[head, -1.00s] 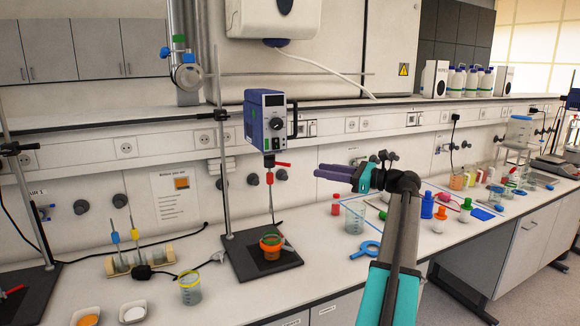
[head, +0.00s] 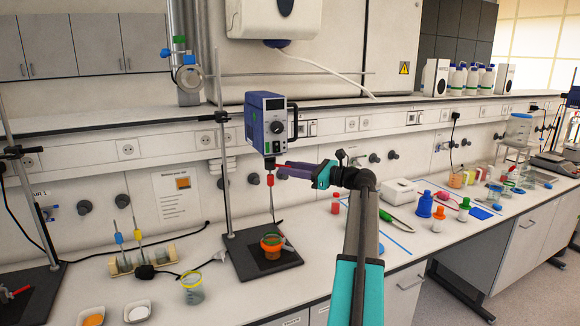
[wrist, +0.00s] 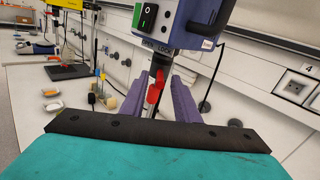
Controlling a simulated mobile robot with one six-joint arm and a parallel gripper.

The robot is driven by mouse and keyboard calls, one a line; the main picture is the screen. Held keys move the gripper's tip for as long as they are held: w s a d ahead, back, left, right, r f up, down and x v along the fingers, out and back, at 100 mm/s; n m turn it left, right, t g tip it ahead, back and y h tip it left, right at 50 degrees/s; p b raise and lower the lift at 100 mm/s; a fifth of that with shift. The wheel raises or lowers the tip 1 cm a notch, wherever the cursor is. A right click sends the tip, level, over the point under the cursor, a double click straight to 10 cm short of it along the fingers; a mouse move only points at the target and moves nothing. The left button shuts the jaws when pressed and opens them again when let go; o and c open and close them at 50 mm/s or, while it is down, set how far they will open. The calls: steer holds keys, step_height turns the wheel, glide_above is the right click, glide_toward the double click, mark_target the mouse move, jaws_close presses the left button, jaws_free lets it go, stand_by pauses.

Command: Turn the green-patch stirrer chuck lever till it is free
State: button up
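The overhead stirrer (head: 265,122) is a blue and grey box on a stand, with a green patch (head: 268,147) low on it. It also shows in the wrist view (wrist: 181,18), with a green switch and an "OPEN LOCK" marking above the chuck. The red chuck lever (wrist: 154,91) sticks out toward the wrist camera, between my fingers. My gripper (head: 283,170) is at chuck height, close to the shaft from the right. Its purple fingers are apart, one on each side of the chuck and lever in the wrist view. Contact with the lever cannot be told.
An orange beaker (head: 271,246) stands on the black stand base (head: 247,262) under the shaft. A glass beaker (head: 192,288) stands to the left. Bottles and a white box (head: 401,191) are on the bench right of my arm. The stand rod (head: 224,180) rises left of the stirrer.

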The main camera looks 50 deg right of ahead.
steer(key=shift+w+a, duration=0.15)
steer(key=shift+w, duration=0.2)
jaws_close()
